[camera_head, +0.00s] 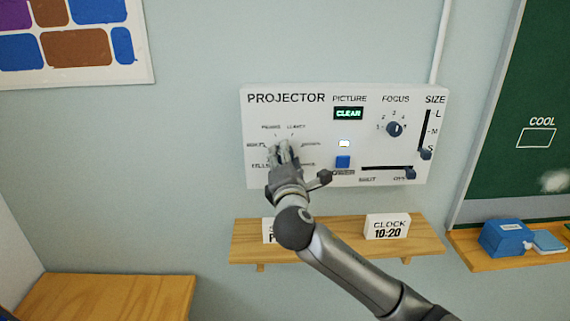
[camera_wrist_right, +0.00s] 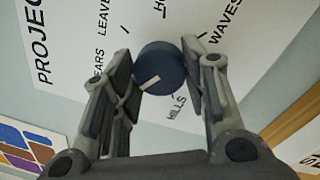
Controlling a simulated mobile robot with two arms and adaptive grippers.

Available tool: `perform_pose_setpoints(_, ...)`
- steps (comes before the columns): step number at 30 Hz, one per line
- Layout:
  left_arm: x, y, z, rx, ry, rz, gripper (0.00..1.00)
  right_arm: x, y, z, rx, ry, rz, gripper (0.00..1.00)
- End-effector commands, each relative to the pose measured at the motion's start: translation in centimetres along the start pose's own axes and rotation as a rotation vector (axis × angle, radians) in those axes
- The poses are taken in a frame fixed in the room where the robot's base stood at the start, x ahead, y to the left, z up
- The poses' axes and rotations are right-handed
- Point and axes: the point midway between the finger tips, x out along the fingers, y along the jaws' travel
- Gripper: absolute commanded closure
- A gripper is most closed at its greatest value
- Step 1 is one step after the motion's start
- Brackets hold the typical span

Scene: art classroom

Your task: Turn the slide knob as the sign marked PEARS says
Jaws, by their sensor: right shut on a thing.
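My right gripper (camera_head: 284,155) reaches the left part of the white PROJECTOR panel (camera_head: 320,185) on the wall. It is shut on the dark blue round slide knob (camera_wrist_right: 160,66), which sits between the fingers in the right wrist view; the head view hides the knob behind the gripper. The knob's white mark points to the lower left in the wrist view, between a partly covered label ending in EARS (camera_wrist_right: 98,66) and HILLS (camera_wrist_right: 175,108). LEAVES and WAVES labels also show around it. A white sign (camera_head: 267,231) on the wooden shelf is mostly covered by my arm; its text is unreadable.
The panel also has a CLEAR picture display (camera_head: 348,113), a blue button (camera_head: 343,161), a focus knob (camera_head: 394,129) and two sliders. The wooden shelf (camera_head: 340,250) below holds a CLOCK 10:20 sign (camera_head: 387,227). A green board (camera_head: 520,150) is at right.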

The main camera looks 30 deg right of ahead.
Motion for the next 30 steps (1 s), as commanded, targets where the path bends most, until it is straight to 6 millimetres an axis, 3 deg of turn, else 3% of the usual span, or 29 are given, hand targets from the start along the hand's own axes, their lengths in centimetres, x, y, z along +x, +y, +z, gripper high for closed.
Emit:
perform_pose_setpoints(15, 1.8, 0.0, 0.1, 0.000, 0.000, 0.000, 0.64, 0.0, -0.2, -0.2, 0.420, -0.031, -0.008, 0.83)
perform_pose_setpoints(30, 2.1, 0.0, 0.2, -0.001, 0.001, 0.000, 0.64, 0.0, -0.1, -0.2, 0.557, -0.041, -0.008, 0.83)
